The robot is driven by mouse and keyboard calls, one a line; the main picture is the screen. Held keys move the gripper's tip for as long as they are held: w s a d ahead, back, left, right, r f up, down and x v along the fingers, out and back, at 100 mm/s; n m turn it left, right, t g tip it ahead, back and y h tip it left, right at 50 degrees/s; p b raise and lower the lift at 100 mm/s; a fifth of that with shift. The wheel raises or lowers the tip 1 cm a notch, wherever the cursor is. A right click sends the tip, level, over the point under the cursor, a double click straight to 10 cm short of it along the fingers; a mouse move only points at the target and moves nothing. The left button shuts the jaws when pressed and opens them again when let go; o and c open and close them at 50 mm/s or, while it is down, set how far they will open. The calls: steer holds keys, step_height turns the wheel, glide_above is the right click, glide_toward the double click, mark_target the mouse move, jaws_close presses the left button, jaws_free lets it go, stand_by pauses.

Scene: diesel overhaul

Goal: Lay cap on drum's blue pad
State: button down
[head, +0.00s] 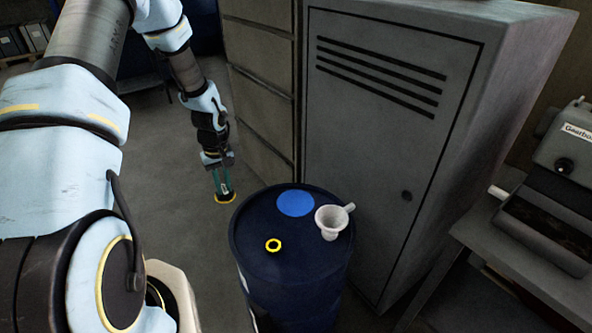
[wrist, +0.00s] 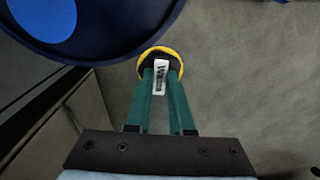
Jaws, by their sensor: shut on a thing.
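My gripper (head: 222,186) has green fingers that point down and are shut on the cap (head: 225,198), a dark round piece with a yellow rim. In the wrist view the cap (wrist: 147,58) sits at the fingertips (wrist: 161,76), with a white label between them. The blue drum (head: 252,222) stands right of the gripper. Its round blue pad (head: 295,203) is bare, at the back of the drum top. The cap is left of the drum top, apart from the pad. The wrist view shows the pad (wrist: 42,14) at upper left and the drum's rim (wrist: 110,58).
A white funnel (head: 331,219) stands on the drum top, right of the pad. A grey cabinet (head: 380,130) rises behind the drum. A bench with a grey machine (head: 565,165) is at right. Open floor lies left of the drum.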

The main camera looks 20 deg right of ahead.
steer(key=s+d+r+n+p, duration=0.1)
steer(key=s+d, duration=0.1)
steer(key=d, duration=0.9)
steer(key=s+d+p, duration=0.1)
steer(key=s+d, duration=0.2)
steer(key=d, duration=0.7)
steer(key=shift+w+d+f+b, duration=0.1)
steer(key=shift+f+b, duration=1.8)
steer(key=shift+f, duration=1.4)
steer(key=c, duration=0.7)
jaws_free()
steer(key=shift+r, duration=0.15)
step_height(320, 180, up, 10)
steer(key=shift+r+b, duration=0.25)
steer(key=shift+b, duration=0.85)
